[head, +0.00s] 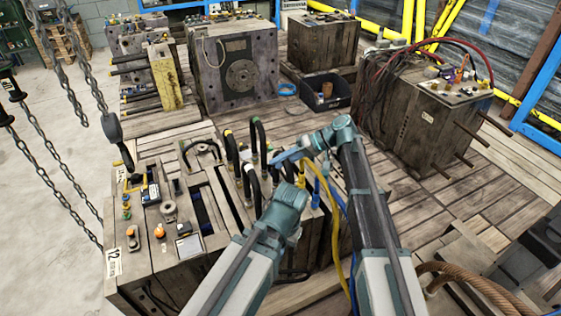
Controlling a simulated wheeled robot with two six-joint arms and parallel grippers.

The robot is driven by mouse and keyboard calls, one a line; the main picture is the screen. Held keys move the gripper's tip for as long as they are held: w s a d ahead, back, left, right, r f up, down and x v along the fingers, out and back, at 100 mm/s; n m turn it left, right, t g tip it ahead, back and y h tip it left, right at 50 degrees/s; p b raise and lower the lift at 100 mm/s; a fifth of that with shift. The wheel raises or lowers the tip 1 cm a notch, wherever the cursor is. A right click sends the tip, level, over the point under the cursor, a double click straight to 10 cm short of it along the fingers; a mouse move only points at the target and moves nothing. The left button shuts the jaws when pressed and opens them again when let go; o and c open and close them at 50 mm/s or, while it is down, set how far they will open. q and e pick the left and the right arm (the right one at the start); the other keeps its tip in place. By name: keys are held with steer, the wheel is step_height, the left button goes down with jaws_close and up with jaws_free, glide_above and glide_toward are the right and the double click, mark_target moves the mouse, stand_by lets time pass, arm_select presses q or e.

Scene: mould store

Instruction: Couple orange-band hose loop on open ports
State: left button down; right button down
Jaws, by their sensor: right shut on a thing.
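My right gripper (283,157) reaches left over the near mould (165,262) and is shut on what looks like a black hose loop. The grasp is small, and I cannot make out the band colour there. My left gripper (297,183) is just below it; its fingers are mostly hidden, so I cannot tell whether they are open. Several black hose loops stand on the mould's top, one (258,133) beside my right gripper and another (250,185) with a white band to the left. The open ports are too small or hidden to pick out.
A chain hook (113,129) hangs over the mould's left side. A yellow hose (333,232) runs down beside my forearms. Other moulds (236,62) and a black bin (326,92) stand behind on planks. A mould with rods (428,110) stands at right.

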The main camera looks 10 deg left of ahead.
steer(key=shift+f+b, duration=1.15)
steer(key=shift+b, duration=0.05)
stand_by(1.3)
steer(key=shift+s+f, duration=0.15)
steer(key=shift+f, duration=0.1)
stand_by(1.3)
steer(key=c, duration=0.5)
jaws_free()
steer(key=shift+d, duration=0.1)
steer(key=shift+p+v, duration=3.45)
steer(key=shift+v, duration=3.4)
